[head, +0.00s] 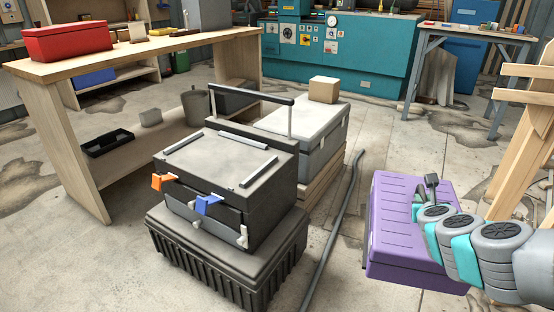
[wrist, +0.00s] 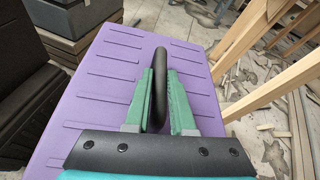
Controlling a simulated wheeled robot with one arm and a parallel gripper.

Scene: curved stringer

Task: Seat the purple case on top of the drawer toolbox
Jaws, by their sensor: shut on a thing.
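The purple case (head: 393,233) hangs in my gripper at the right of the head view, to the right of the toolbox and apart from it. In the wrist view the purple case (wrist: 105,60) lies under the fingers. My gripper (wrist: 160,100) is shut on its black handle (wrist: 160,62), with a green finger on each side. In the head view my arm hides part of the case and its handle. The drawer toolbox (head: 224,172) is dark grey with a flat ribbed lid and orange and blue latches. It stands on a black ribbed crate (head: 215,262), and its top is bare.
A grey cable or hose (head: 340,215) runs along the floor between toolbox and case. Behind the toolbox are a raised black handle (head: 240,92) and a pale-topped box (head: 305,125) bearing a small carton (head: 324,89). Wooden beams (head: 520,140) stand close right of my arm.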

